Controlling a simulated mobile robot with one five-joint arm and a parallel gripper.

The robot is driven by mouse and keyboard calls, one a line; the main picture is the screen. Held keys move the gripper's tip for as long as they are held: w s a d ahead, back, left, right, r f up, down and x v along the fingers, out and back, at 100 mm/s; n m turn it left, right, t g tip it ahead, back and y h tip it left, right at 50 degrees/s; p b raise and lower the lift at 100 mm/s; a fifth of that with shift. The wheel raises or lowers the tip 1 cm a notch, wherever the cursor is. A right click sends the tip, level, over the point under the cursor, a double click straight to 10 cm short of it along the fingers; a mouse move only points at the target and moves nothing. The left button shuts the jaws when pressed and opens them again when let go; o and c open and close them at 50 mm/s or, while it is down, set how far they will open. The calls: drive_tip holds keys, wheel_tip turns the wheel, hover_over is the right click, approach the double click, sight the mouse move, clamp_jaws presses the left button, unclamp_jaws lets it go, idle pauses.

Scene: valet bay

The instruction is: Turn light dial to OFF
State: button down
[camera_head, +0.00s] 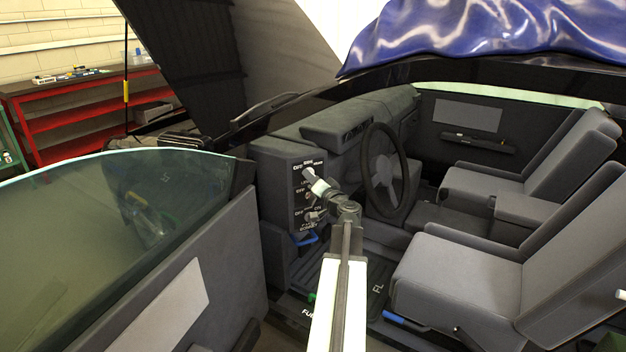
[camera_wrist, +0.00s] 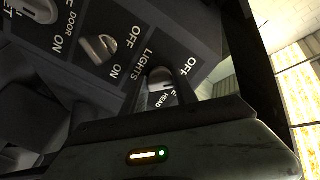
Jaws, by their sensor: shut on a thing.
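The dark control panel (camera_head: 303,222) stands at the left end of the dashboard and carries several dials. My gripper (camera_head: 313,182) is at its top dial, near the panel's upper edge. In the wrist view my gripper (camera_wrist: 164,88) has a finger on each side of this grey dial (camera_wrist: 160,76) and is shut on it. The word LIGHTS is printed close by. OFF is printed to the dial's upper right and HEAD below it. The fingers hide part of the dial, so I cannot tell exactly which mark it points to.
In the wrist view another dial (camera_wrist: 100,48), with OFF and ON marks, is just left of my gripper. The steering wheel (camera_head: 384,170) is to the right of the panel. The open car door (camera_head: 205,275) is at the left, and the seats (camera_head: 455,278) are at the right.

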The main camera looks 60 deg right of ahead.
drive_tip(key=c, duration=1)
unclamp_jaws()
drive_tip(key=shift+o, duration=0.2)
drive_tip(key=v, duration=0.8)
drive_tip(key=shift+f, duration=0.1)
